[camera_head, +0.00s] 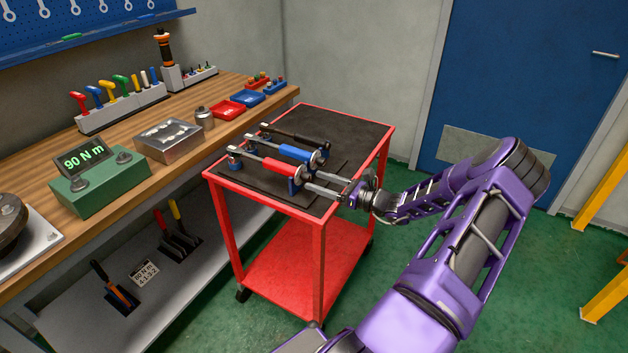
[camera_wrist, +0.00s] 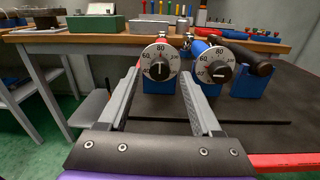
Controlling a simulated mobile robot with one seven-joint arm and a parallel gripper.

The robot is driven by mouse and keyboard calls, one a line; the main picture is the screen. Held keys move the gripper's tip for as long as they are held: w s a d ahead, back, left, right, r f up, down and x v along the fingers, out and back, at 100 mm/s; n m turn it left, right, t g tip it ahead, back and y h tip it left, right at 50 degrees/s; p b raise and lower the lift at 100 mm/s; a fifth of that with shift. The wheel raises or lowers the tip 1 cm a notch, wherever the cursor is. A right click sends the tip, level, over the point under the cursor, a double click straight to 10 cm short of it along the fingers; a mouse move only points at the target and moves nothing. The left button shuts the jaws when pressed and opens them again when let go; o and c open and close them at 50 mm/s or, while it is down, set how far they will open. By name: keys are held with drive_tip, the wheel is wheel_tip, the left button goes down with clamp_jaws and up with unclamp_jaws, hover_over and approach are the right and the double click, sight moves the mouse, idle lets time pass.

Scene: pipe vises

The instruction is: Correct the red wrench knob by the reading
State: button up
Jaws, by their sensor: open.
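The red wrench (camera_head: 274,167) lies in blue supports on the cart, nearest me of three wrenches. In the wrist view, its round knob dial (camera_wrist: 160,68) faces me, with 80 at the top and 60 to the left; a pale line on the dark knob runs about vertical. My gripper (camera_head: 313,180) is open and empty, its fingers pointing at the dial end. In the wrist view, the fingers (camera_wrist: 160,76) lie on either side of this dial, with gaps visible. The green tester (camera_head: 105,182) on the bench reads 90 N m (camera_head: 84,158).
Beside the red wrench lie a blue wrench (camera_head: 290,150), its dial (camera_wrist: 213,68) close to my right finger, and a black wrench (camera_head: 293,134). The red cart (camera_head: 319,225) has a black top, clear at the back.

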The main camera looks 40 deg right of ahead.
drive_tip(key=shift+x, duration=1.05)
clamp_jaws()
